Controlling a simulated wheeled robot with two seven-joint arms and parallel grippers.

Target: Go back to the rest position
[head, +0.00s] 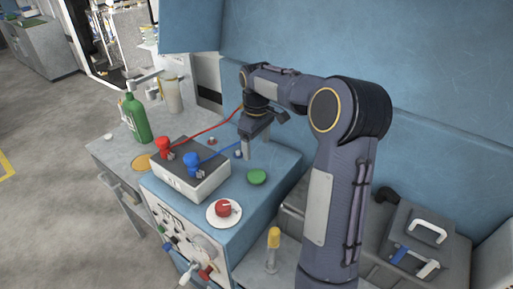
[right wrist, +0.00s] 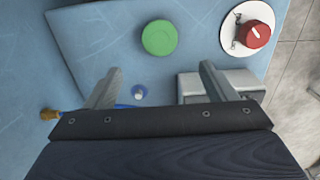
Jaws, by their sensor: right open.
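My right gripper (head: 257,143) is above the back part of the blue cabinet top, pointing down, with its arm rising from the lower right. In the right wrist view its two fingers (right wrist: 158,88) are apart with nothing between them. A green round button (right wrist: 159,37) lies beyond the fingertips; it also shows in the head view (head: 257,177). My left gripper is not in view.
A grey-white box (head: 192,181) with red (head: 164,148) and blue (head: 192,161) connectors stands left of the gripper, cables running toward it. A red knob (head: 223,208) is in front. A green bottle (head: 136,118) stands far left. A blue wall (head: 420,70) is behind my arm.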

